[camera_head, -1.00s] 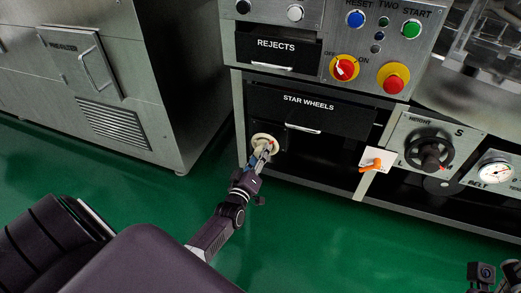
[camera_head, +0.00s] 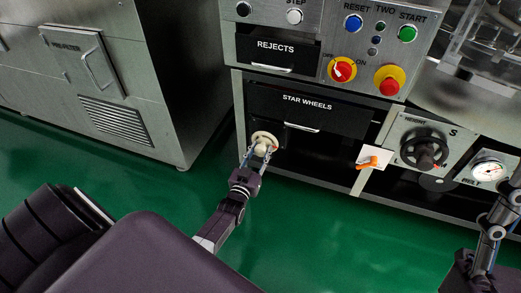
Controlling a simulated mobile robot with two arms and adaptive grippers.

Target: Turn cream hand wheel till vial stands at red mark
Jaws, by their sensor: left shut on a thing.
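The cream hand wheel (camera_head: 266,136) sits on the machine's front, to the left below the STAR WHEELS drawer. My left gripper (camera_head: 260,152) reaches it from below, with its fingers shut around the wheel's cream knob. The fingers and knob hide part of the wheel. My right gripper (camera_head: 513,188) is at the right edge, partly cut off, and its fingers are not clear. I cannot make out the vial or its red mark.
The STAR WHEELS drawer (camera_head: 310,108) is just above the wheel. A grey cabinet (camera_head: 115,75) stands at left. Green floor is clear in front.

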